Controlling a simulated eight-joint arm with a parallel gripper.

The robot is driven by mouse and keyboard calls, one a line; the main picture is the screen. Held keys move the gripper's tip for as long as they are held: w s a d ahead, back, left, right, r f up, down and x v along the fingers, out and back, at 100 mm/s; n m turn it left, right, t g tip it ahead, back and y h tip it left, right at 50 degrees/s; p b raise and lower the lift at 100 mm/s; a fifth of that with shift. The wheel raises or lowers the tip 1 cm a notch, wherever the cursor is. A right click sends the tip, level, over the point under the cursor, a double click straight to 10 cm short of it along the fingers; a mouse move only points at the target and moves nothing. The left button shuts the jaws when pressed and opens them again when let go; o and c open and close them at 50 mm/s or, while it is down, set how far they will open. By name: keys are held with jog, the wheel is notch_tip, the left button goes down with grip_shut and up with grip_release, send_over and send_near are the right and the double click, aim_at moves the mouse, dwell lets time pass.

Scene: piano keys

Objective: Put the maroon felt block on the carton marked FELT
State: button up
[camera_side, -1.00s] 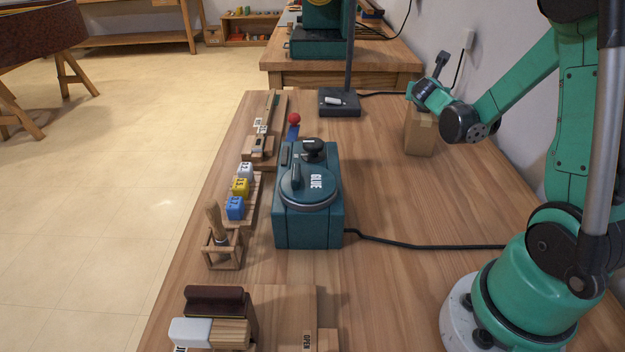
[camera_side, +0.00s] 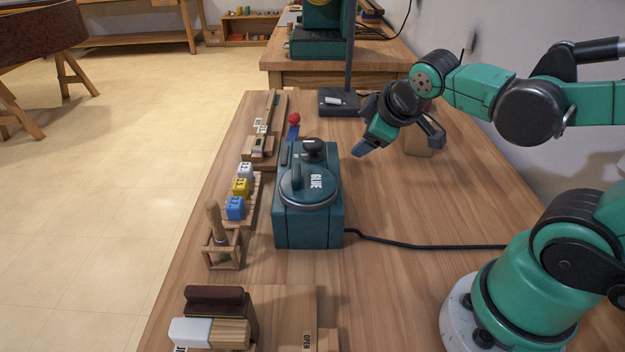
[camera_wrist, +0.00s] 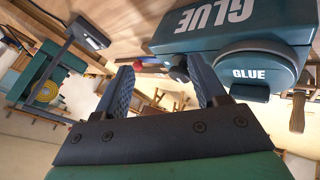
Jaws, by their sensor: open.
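The teal glue pot (camera_side: 308,205) stands mid-bench, its cable running right. Blue, yellow and white blocks (camera_side: 240,187) line a rack at left. A brush stand (camera_side: 222,245) and a dark brown piece (camera_side: 215,298) sit nearer. A black stand (camera_side: 339,103) is at back.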

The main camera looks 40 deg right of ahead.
jog(key=s+a+m+y, duration=0.2)
jog(key=a+m+y, duration=0.1)
jog(key=a+m, duration=0.2)
jog(key=shift+s+a, duration=0.15)
jog(key=shift+a, duration=0.35)
dwell(0.6)
